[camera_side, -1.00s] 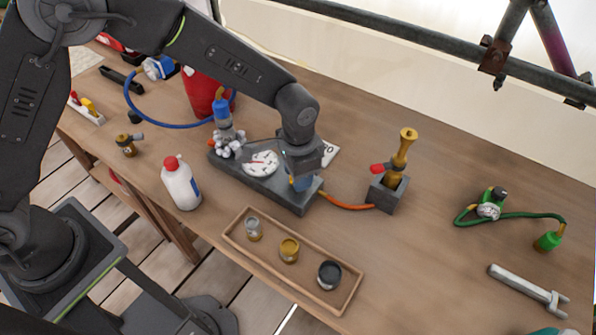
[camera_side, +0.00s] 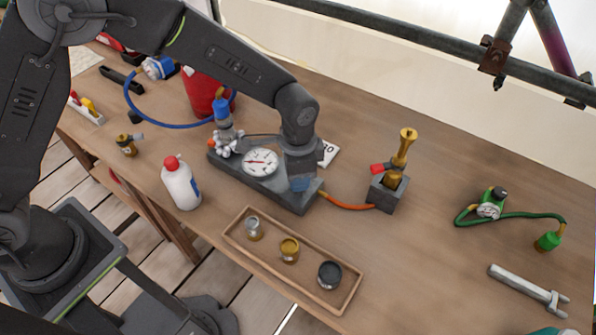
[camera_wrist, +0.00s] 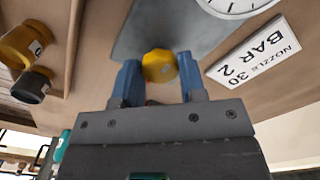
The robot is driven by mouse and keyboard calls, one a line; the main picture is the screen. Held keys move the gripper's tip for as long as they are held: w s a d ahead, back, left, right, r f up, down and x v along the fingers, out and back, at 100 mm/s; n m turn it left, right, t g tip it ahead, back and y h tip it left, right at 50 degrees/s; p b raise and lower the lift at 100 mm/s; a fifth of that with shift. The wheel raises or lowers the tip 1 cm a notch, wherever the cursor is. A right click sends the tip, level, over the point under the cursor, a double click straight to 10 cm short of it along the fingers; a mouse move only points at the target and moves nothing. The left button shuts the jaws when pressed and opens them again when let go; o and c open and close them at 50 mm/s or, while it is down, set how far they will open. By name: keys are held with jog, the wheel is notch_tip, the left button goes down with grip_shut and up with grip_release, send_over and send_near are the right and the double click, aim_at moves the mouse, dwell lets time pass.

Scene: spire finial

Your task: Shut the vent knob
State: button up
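The vent knob appears to be the yellow faceted knob (camera_wrist: 159,66) at the end of the grey pump block (camera_side: 230,175). In the wrist view it sits between my gripper's two blue fingertips (camera_wrist: 160,80), which flank it closely and seem to touch both sides. My gripper (camera_side: 300,184) points down over the right end of the block in the side view and hides the knob there. The block's white round gauge (camera_side: 260,162) has a red needle; part of its dial also shows in the wrist view (camera_wrist: 235,5).
A white card (camera_side: 328,152) reading "NOZZLE 30 BAR 2" lies behind the gripper. An orange hose (camera_side: 348,204) runs to a grey stand (camera_side: 387,196) with a brass nozzle. A wooden tray (camera_side: 258,258) with three small pots lies in front; a white bottle (camera_side: 182,185) stands left.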

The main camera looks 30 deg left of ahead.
jog(key=o, duration=0.4)
notch_tip(320, 180, up, 14)
jog(key=shift+f, duration=0.1)
dwell(0.5)
jog(key=s+a+r+n+t, duration=0.2)
jog(key=s+a+r+n, duration=0.2)
jog(key=s+a+r, duration=0.45)
jog(key=s+a+n+t, duration=0.1)
jog(key=s+a, duration=0.2)
jog(key=s+a+n+t, duration=0.1)
jog(key=s+a+n, duration=0.1)
jog(key=s+a, duration=0.2)
jog(key=s+a+n+t, duration=0.1)
jog(key=s+a+n, duration=0.1)
jog(key=s+a, duration=0.2)
jog(key=shift+s+a+r+t, duration=0.1)
jog(key=shift+r+t, duration=0.1)
jog(key=shift+t, duration=0.1)
